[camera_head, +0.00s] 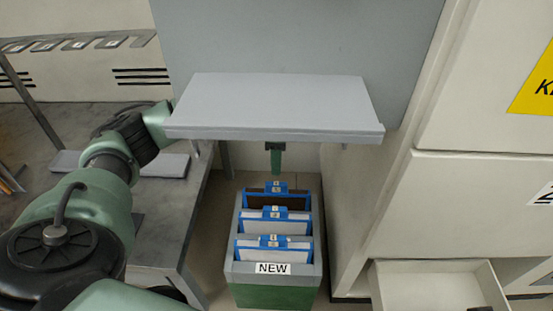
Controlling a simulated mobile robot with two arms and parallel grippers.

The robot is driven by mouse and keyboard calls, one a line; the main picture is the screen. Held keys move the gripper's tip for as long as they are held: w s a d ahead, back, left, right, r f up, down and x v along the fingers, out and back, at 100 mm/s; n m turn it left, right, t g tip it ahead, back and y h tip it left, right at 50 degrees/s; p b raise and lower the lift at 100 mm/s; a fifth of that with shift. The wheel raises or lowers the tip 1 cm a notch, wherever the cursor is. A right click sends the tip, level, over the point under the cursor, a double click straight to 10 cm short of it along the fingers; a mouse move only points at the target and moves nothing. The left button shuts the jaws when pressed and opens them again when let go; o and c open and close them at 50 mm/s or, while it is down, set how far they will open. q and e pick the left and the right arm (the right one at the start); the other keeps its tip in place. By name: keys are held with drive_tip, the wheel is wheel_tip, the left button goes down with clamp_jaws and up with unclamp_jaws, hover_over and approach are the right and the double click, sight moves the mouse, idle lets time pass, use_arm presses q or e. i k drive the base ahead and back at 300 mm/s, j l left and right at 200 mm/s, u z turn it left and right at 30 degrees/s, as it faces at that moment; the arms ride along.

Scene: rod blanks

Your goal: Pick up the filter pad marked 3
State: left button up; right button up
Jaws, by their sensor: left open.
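A grey and green crate (276,291) labelled NEW stands on the floor below the middle of the view. It holds filter pads in blue frames, one behind another: a front white one (273,255), a middle white one (275,227) and a rear dark one (277,201). Each has a small tag on its top edge; the numbers are too small to read, so I cannot tell which is 3. My left gripper (276,169) is open, pointing down just above the rear pad's tag. Its upper part is hidden behind a grey shelf. My right gripper is out of view.
The grey shelf (275,105) juts out over the crate. A grey table (178,226) with a flat slab (166,166) stands left, under my left arm.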

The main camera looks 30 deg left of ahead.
sight(274, 219)
drive_tip(key=u, duration=1.05)
